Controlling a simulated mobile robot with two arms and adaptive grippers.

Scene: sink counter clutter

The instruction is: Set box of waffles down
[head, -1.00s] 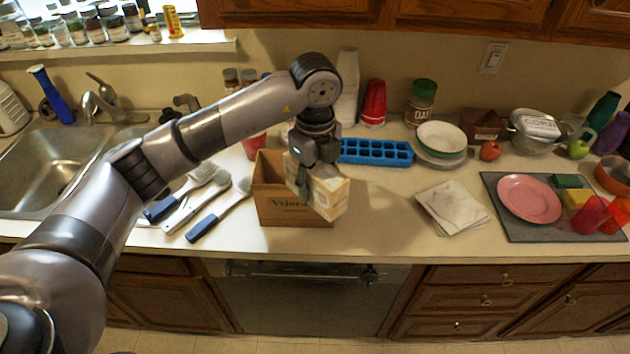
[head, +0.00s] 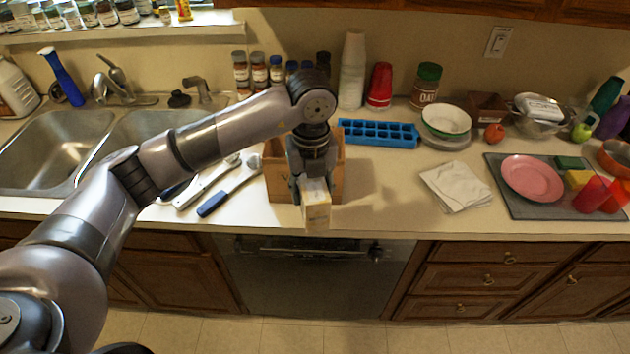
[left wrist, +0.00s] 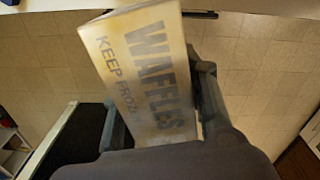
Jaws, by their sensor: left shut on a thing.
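My right gripper is not in view.
The cardboard box (head: 281,180) stands just behind my gripper. Brushes (head: 230,185) lie to its left. A blue ice tray (head: 380,132) is behind right, a white cloth (head: 455,185) farther right. Clear counter (head: 385,195) lies between the carton and the cloth.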

